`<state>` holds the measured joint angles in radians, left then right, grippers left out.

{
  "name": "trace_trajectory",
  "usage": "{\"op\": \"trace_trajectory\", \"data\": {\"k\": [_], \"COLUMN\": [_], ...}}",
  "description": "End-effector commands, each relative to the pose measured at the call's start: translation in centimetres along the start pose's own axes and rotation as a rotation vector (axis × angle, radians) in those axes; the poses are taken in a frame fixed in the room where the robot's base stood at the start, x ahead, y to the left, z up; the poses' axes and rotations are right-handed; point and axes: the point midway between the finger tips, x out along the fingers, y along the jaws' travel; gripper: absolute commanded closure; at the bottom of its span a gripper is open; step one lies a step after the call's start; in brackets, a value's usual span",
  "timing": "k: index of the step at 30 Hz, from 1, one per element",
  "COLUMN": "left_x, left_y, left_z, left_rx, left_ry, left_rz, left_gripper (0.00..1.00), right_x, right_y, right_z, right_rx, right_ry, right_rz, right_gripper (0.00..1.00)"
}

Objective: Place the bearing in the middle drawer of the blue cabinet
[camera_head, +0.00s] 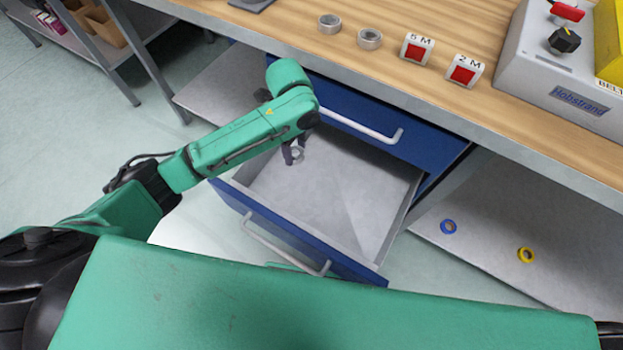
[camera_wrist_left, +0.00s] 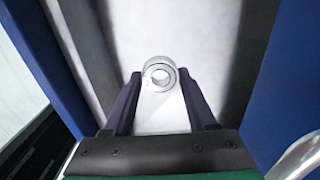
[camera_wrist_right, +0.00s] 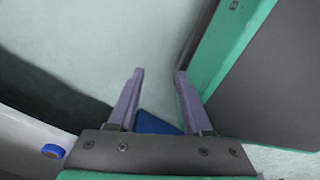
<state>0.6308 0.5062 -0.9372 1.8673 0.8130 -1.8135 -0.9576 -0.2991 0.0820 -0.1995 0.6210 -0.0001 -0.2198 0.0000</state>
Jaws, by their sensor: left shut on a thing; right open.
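My left gripper (camera_head: 292,155) reaches down over the open middle drawer (camera_head: 340,190) of the blue cabinet (camera_head: 430,140). It is shut on a silver ring-shaped bearing (camera_wrist_left: 160,74), which sits between its fingertips in the left wrist view. In the head view the bearing (camera_head: 298,154) shows small at the fingertips. I cannot tell whether it touches the drawer floor. The grey drawer floor looks empty. The drawer above it looks closed. My right gripper (camera_wrist_right: 158,85) is open and empty over the pale floor in the right wrist view; it is hidden in the head view.
Two more bearings (camera_head: 329,23) (camera_head: 370,39) lie on the wooden bench top (camera_head: 280,22), beside two red-button boxes (camera_head: 416,48) (camera_head: 464,70). A grey control box (camera_head: 560,80) stands at the right. A blue ring (camera_head: 448,226) and a yellow ring (camera_head: 525,255) lie on the lower shelf.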

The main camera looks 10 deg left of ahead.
Motion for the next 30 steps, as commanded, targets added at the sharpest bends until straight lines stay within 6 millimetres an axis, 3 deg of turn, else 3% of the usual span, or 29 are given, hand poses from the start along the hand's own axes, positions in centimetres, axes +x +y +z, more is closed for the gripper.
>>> {"op": "trace_trajectory", "data": {"k": [1, 6, 9, 15, 18, 28, 29, 30], "left_x": [2.2, 7.8, 10.1, 13.6, 14.8, 15.0, 15.0, 15.0], "left_y": [0.1, 0.1, 0.1, 0.0, 0.0, 0.0, 0.0, 0.0], "left_z": [0.0, -0.1, -0.1, -0.1, 0.0, -0.1, -0.1, -0.1], "left_rx": [-0.002, -0.002, -0.002, -0.003, -0.002, -0.002, -0.002, -0.002], "left_ry": [0.001, 0.001, 0.001, 0.000, 0.000, 0.001, 0.001, 0.001], "left_rz": [0.005, 0.003, 0.001, 0.001, 0.000, -0.002, -0.002, -0.002], "left_gripper": [1.00, 1.00, 1.00, 1.00, 1.00, 1.00, 0.35, 0.20], "right_x": [0.8, 2.1, 2.1, 2.2, 2.0, 1.9, 1.9, 1.8], "right_y": [0.0, -0.1, -0.1, -0.1, -0.1, -0.1, -0.1, -0.1], "right_z": [0.2, 0.5, -1.6, -3.8, -4.7, -4.9, -4.9, -4.9], "right_rx": [0.000, 0.001, 0.008, 0.019, 0.023, 0.024, 0.024, 0.024], "right_ry": [-0.001, -0.007, 0.004, 0.007, 0.008, 0.007, 0.007, 0.007], "right_rz": [0.000, -0.001, -0.002, -0.003, -0.003, -0.003, -0.003, -0.003], "right_gripper": [0.50, 0.50, 0.50, 0.50, 0.50, 0.50, 0.50, 0.50]}}
